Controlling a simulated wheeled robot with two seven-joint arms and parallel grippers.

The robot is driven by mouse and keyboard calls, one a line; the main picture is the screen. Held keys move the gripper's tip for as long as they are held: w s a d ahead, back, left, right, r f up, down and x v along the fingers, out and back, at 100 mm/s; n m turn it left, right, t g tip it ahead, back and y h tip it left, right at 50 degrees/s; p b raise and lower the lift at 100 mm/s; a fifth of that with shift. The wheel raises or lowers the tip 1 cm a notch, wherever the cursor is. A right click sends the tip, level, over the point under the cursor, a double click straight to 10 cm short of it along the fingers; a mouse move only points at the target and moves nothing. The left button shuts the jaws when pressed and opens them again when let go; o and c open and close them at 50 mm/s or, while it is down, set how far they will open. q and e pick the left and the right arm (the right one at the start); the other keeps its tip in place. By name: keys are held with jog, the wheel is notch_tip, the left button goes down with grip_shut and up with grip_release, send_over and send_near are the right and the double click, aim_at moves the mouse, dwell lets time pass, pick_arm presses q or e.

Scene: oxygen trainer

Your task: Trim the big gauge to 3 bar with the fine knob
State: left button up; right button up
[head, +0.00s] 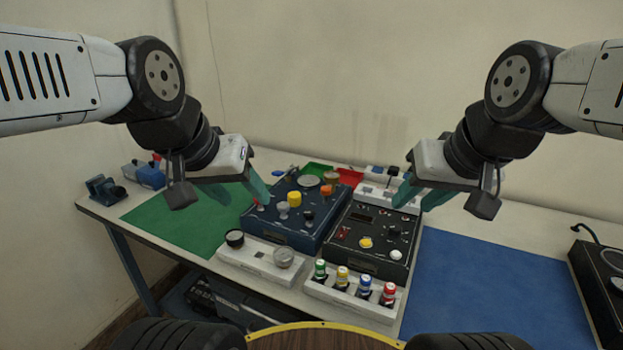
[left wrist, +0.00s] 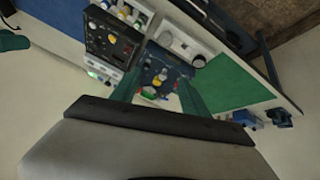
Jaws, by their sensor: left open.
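The dark blue trainer box (head: 275,228) stands mid-table and carries a pale round dial (head: 309,181), probably the big gauge, at its back. Its reading is too small to tell. A yellow knob (head: 294,199), an orange knob (head: 326,190) and small grey knobs (head: 283,211) sit on its top; which is the fine knob I cannot tell. My left gripper (head: 246,199) is open and empty, above the box's left side; its fingers frame the box in the left wrist view (left wrist: 159,90). My right gripper (head: 413,203) looks open and empty, above the black box's right side.
A black control box (head: 369,238) stands right of the blue box. In front are a white block with round pieces (head: 260,262) and a rack of coloured bottles (head: 350,300). A green mat (head: 180,218) lies left and a blue mat (head: 490,285) right, both largely clear.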

pick_arm(q)
jog(key=shift+w, duration=0.1)
jog(key=m+g+y, duration=0.2)
jog(key=m+g, duration=0.4)
jog(key=m, duration=0.4)
send_over(283, 205)
notch_tip(283, 205, down, 11)
jog(key=shift+f, duration=0.7)
notch_tip(283, 205, down, 7)
jog(key=shift+c, duration=0.2)
